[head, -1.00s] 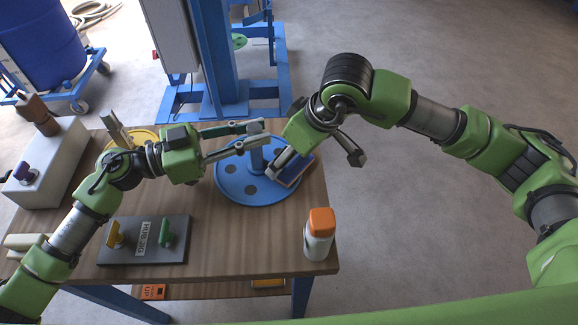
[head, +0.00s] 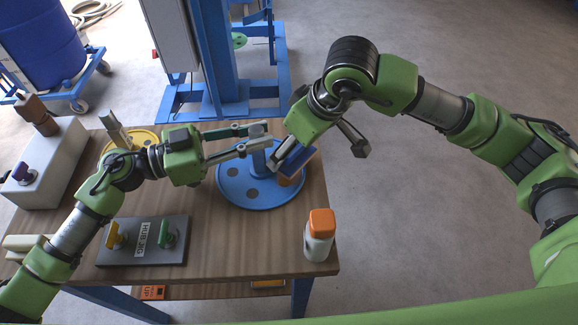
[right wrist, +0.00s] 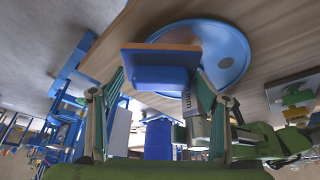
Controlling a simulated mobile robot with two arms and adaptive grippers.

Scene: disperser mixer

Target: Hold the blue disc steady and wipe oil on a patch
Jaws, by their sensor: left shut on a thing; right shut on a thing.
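The blue disc (head: 232,190) lies flat on the wooden table, with darker round spots and a blue post (head: 258,160) at its centre. My left gripper (head: 259,137) is shut on the top of the post. My right gripper (head: 283,155) is shut on a blue block with a brown pad (head: 298,160), over the disc's right side. In the right wrist view the block (right wrist: 160,77) sits between the fingers, with the disc (right wrist: 232,58) behind it. I cannot tell whether the pad touches the disc. No oil can be made out.
A white bottle with an orange cap (head: 320,235) stands at the table's front right corner. A grey panel (head: 143,250) with yellow and green handles lies front left. A yellow disc (head: 143,136) and a white box (head: 48,170) are farther left. A blue machine column (head: 222,60) stands behind.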

